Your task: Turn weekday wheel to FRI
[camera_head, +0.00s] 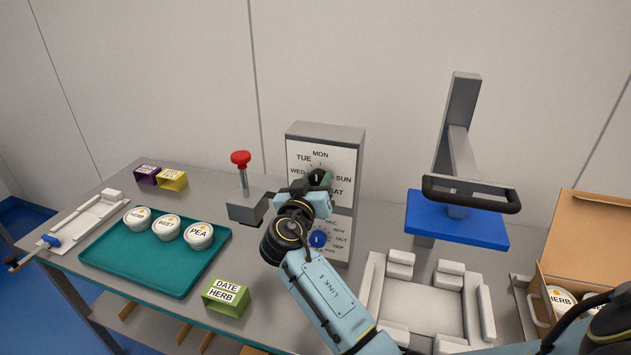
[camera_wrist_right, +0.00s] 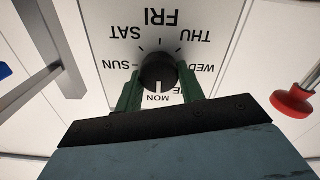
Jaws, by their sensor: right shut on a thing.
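The weekday wheel is a round black knob (camera_wrist_right: 158,70) on the white face of a grey box (camera_head: 325,134). Day names ring it, with MON at the top in the head view. The wrist view is upside down, with FRI opposite MON. The knob's white mark points at MON. My right gripper (camera_head: 318,183) is at the knob, its green fingers (camera_wrist_right: 160,88) shut on the knob's two sides. It partly hides the lower dial face in the head view. My left gripper is not in view.
A blue month knob (camera_head: 318,239) sits just below. Left of the box stands a red-topped plunger (camera_head: 241,160). A teal tray (camera_head: 130,277) holds tubs, and a green DATE HERB block (camera_head: 226,297) lies near it. A blue-plated press (camera_head: 455,222) stands right.

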